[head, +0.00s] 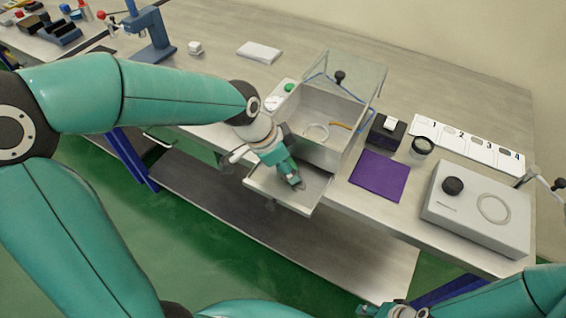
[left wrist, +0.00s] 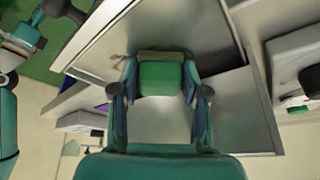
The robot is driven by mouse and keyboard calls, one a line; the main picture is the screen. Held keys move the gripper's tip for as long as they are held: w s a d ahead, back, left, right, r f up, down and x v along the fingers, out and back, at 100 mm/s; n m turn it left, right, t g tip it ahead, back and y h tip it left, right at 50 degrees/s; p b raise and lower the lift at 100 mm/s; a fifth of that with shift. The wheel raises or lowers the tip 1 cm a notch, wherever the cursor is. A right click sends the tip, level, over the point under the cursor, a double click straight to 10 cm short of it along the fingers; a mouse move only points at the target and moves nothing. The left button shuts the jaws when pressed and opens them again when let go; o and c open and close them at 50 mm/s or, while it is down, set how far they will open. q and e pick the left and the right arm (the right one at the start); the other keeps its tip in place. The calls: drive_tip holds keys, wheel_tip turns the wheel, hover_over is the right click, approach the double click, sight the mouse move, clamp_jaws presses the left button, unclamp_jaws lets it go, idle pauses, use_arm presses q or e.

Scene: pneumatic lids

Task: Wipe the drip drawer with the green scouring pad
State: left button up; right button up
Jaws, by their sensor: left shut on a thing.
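The drip drawer (head: 314,188) is a shallow grey metal tray, pulled out at the table's front edge below the open box. It also fills much of the left wrist view (left wrist: 190,25). My left gripper (head: 289,174) points down over the drawer. It is shut on the green scouring pad (left wrist: 160,78), which shows between the fingers in the left wrist view. In the head view the fingers largely hide the pad. I cannot tell whether the pad touches the drawer floor. My right gripper (head: 393,311) is partly in view at the bottom edge; its jaws are unclear.
The metal box (head: 330,150) with a raised clear lid (head: 345,72) stands right behind the drawer. A purple mat (head: 380,176), a black block (head: 385,134), a small jar (head: 422,147), a numbered strip (head: 470,146) and a grey unit (head: 475,212) lie to the right.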

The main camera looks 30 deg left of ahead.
sight(314, 187)
use_arm(q)
drive_tip(key=shift+s+d+f+b, duration=0.1)
drive_tip(key=shift+d+b, duration=0.1)
drive_tip(key=shift+d, duration=1.25)
drive_tip(key=shift+s+d+f+b, duration=0.1)
drive_tip(key=shift+d+b, duration=0.1)
drive_tip(key=shift+d, duration=1.2)
drive_tip(key=shift+r, duration=0.1)
drive_tip(key=shift+s+d, duration=0.1)
drive_tip(key=shift+s, duration=0.3)
drive_tip(key=shift+a+r, duration=0.2)
drive_tip(key=shift+a, duration=0.3)
drive_tip(key=shift+a+r, duration=0.1)
drive_tip(key=shift+a, duration=1.05)
drive_tip(key=shift+w+a+f+b, duration=0.15)
drive_tip(key=shift+a+b, duration=0.3)
drive_tip(key=shift+a, duration=1.25)
drive_tip(key=shift+a+f+b, duration=0.1)
drive_tip(key=shift+a+b, duration=0.3)
drive_tip(key=shift+a, duration=1.25)
drive_tip(key=shift+d, duration=0.15)
